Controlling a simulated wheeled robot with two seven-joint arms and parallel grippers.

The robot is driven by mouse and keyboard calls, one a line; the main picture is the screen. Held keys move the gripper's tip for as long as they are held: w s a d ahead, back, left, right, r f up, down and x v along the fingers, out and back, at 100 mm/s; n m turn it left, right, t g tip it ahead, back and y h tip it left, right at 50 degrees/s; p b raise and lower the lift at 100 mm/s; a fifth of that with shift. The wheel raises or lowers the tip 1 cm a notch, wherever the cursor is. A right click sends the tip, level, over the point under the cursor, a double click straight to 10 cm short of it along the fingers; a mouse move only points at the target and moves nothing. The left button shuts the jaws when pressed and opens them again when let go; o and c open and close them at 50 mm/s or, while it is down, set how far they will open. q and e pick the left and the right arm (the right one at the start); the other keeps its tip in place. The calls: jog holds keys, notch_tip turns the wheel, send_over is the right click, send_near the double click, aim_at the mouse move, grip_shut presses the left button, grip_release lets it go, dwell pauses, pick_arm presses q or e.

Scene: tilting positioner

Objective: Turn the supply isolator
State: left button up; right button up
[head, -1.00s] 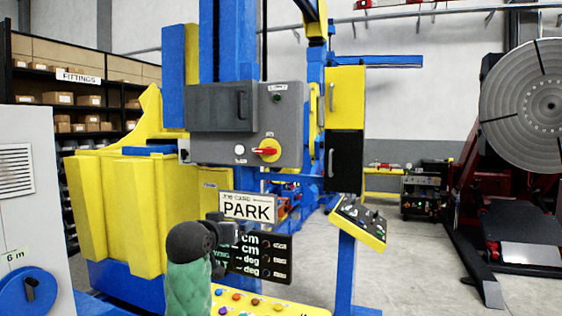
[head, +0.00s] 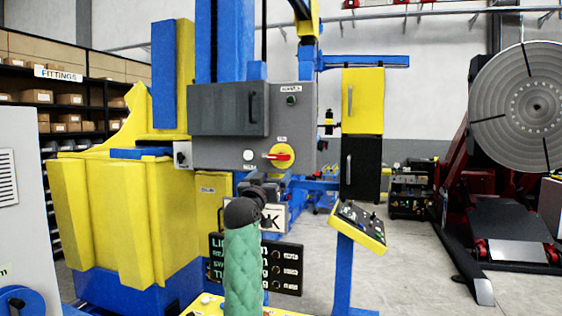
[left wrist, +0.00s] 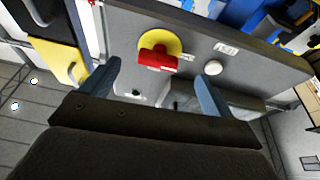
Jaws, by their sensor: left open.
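The supply isolator is a red handle on a yellow disc (head: 281,156), on the front of a grey control box (head: 305,125). Its red handle lies roughly level in the head view. The left wrist view shows the red handle (left wrist: 157,58) ahead of my left gripper (left wrist: 160,80), between the lines of its two blue fingers. The fingers are spread and empty, apart from the handle. In the head view my left gripper (head: 266,193) is below the isolator, its fingers mostly hidden behind my wrist. My right gripper is not in view.
A white round button (head: 249,155) sits left of the isolator, and a dark hinged cover (head: 228,109) above it. A PARK sign (head: 275,217) and a display board (head: 285,268) are behind my forearm. A tilted button pendant (head: 357,226) stands at right.

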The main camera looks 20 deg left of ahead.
aim_at(278, 158)
pick_arm(q)
jog(key=shift+w+r+p, duration=0.9)
jog(key=shift+w+r, duration=0.05)
jog(key=shift+r, duration=0.15)
jog(key=p+x, duration=0.2)
jog(key=x, duration=0.1)
jog(key=shift+w+r, duration=0.1)
jog(key=shift+r, duration=0.15)
jog(key=shift+w+r+p, duration=0.1)
jog(key=shift+w+p, duration=0.45)
jog(key=shift+w, duration=0.4)
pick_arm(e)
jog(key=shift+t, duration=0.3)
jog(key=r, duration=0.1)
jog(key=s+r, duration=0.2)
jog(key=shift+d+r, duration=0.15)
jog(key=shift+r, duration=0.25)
pick_arm(q)
jog(key=c, duration=1)
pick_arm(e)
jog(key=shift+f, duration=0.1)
